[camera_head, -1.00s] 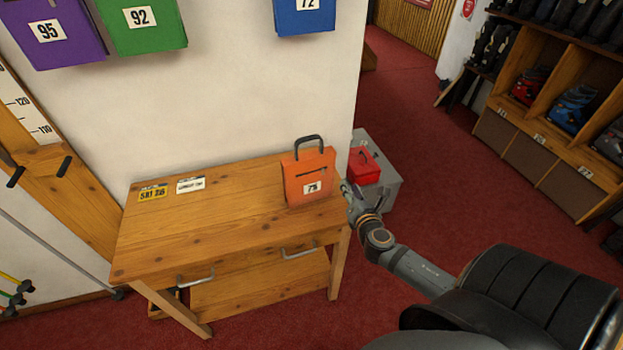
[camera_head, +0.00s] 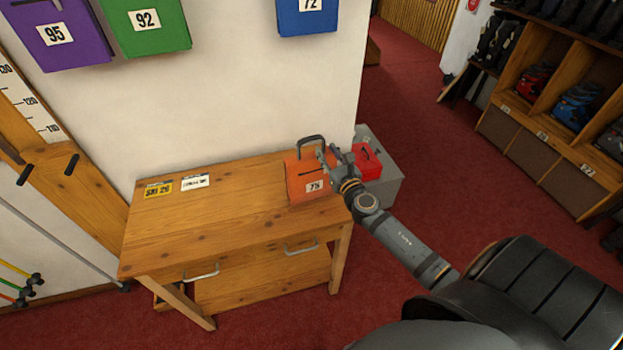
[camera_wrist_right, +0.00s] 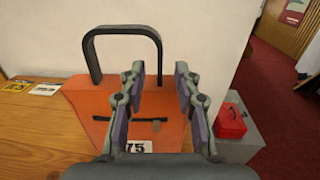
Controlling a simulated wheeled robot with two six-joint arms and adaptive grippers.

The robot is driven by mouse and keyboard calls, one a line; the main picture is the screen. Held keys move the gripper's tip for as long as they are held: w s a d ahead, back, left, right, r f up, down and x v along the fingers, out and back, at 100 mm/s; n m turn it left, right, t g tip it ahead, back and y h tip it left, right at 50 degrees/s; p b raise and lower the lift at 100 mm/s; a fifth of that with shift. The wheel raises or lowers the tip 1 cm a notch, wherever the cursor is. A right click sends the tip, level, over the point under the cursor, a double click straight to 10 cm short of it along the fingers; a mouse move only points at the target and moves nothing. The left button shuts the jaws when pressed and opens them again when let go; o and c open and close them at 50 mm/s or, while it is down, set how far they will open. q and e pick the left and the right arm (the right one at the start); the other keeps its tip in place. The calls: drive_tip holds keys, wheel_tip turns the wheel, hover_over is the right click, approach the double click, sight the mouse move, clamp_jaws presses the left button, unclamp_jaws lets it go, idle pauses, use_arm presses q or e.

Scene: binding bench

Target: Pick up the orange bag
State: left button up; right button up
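The orange bag (camera_head: 301,182) stands upright on the right end of the wooden bench, with a dark arched handle on top and a "75" label on its front. My right gripper (camera_head: 328,157) is at the bag's upper right, in front of it in the head view, and hides part of it. In the right wrist view the gripper (camera_wrist_right: 160,82) is open, its two fingers apart. The bag (camera_wrist_right: 85,110) is beyond the fingers, and its handle (camera_wrist_right: 92,60) rises above and to the left of them. Whether the fingers touch the bag is unclear. My left gripper is not in view.
The bench (camera_head: 220,225) holds a yellow card (camera_head: 158,190) and a white card (camera_head: 195,181) at its left. A red box (camera_head: 366,162) sits on a grey case (camera_head: 385,185) right of the bench. Purple, green and blue bags hang on the wall above. The bench middle is clear.

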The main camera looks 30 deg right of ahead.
sight(324, 147)
drive_tip(key=w, duration=0.3)
drive_tip(key=shift+w+d, duration=0.2)
drive_tip(key=shift+s, duration=0.15)
drive_tip(key=shift+c, duration=1.2)
clamp_jaws()
